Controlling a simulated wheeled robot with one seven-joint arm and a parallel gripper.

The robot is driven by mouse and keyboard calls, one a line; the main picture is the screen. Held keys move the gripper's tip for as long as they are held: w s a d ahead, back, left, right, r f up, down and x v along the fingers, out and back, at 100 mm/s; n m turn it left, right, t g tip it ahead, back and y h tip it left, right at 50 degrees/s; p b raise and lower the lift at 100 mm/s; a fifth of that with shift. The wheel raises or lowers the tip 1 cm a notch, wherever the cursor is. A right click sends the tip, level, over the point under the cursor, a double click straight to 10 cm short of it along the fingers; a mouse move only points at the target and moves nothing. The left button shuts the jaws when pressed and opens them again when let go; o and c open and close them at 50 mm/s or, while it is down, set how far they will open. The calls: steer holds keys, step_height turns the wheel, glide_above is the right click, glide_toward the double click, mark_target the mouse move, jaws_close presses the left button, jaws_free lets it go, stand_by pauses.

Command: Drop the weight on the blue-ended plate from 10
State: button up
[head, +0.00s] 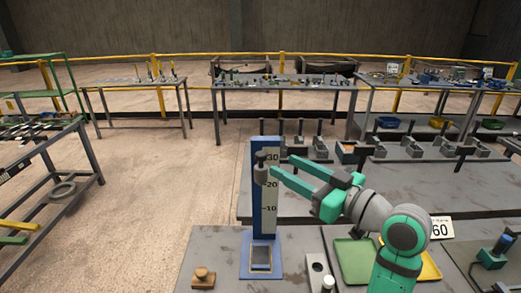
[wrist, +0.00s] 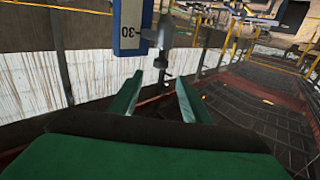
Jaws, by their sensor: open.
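A blue stand (head: 253,205) with a white scale marked 30, 20 and 10 stands upright on the near table. Its blue-edged base holds a dark grey plate (head: 261,258). A grey weight (head: 261,174) with a dark top is in front of the scale, between the 20 and 30 marks, well above the plate. My gripper (head: 281,165) is open, its green fingertips just right of the weight. In the wrist view the scale's 30 end (wrist: 130,30) and a grey, dark-ended piece, probably the weight (wrist: 163,45), show beyond my open fingers (wrist: 157,88). Contact with the weight cannot be told.
A small wooden block with a knob (head: 203,278) is left of the stand. A grey block with a hole (head: 317,268), a green tray (head: 355,262) and a yellow tray (head: 431,268) are right of it. Several knobbed grey blocks (head: 320,147) stand behind. A 60 sign (head: 441,229) is right.

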mark_target(265, 155)
steer(key=x, duration=0.8)
steer(key=shift+w+a, duration=0.1)
steer(key=shift+w, duration=0.2)
steer(key=shift+w+a, duration=0.25)
steer(key=shift+a, duration=0.45)
steer(key=shift+d, duration=0.1)
jaws_close()
steer(key=shift+w+f, duration=0.1)
